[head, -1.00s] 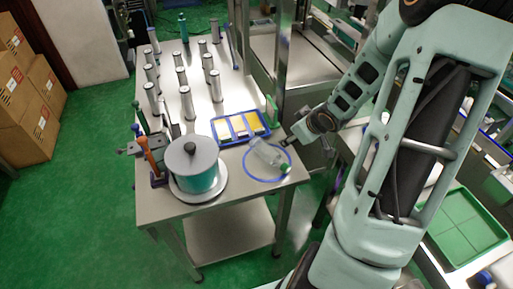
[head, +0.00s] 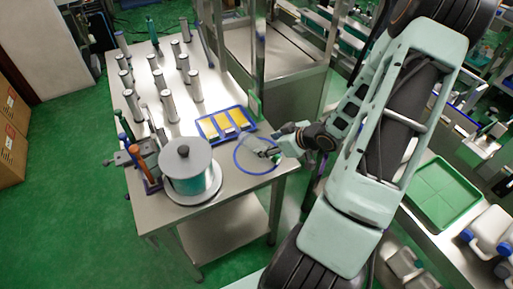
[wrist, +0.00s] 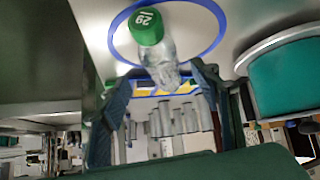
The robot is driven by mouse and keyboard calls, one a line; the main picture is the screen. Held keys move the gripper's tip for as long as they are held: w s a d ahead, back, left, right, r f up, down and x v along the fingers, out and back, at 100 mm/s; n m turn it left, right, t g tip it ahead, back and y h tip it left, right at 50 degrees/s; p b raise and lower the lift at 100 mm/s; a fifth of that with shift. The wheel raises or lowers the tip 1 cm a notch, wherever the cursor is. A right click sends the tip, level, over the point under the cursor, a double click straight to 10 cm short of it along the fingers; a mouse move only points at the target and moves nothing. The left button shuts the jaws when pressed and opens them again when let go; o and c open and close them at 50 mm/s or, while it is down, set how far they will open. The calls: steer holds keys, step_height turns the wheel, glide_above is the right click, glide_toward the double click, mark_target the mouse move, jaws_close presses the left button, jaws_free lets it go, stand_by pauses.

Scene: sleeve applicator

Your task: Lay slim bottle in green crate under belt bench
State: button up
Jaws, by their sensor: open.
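The slim bottle (wrist: 165,50) is clear with a green cap marked 29. It lies inside a blue ring (wrist: 217,38) on the steel table in the wrist view. In the head view it is mostly hidden by my gripper (head: 272,153), which is low at the table's right edge, over the ring (head: 238,163). In the wrist view my gripper's fingers (wrist: 160,100) are spread, with the bottle's far end showing near the gap between them. I cannot tell whether they touch it. A shallow green crate (head: 440,192) is at the right in the head view, empty.
A teal pot with a grey lid (head: 189,172) stands left of the ring. A blue tray with yellow pieces (head: 224,125) lies behind it. Several metal cylinders (head: 168,105) stand farther back. White jugs (head: 488,232) are near the crate.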

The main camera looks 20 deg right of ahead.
mark_target(261, 144)
steer(key=x, duration=0.5)
steer(key=shift+w+a+f+b, duration=0.1)
steer(key=shift+w+a+b, duration=0.15)
steer(key=shift+w+b, duration=0.1)
steer(key=shift+c, duration=0.3)
jaws_close()
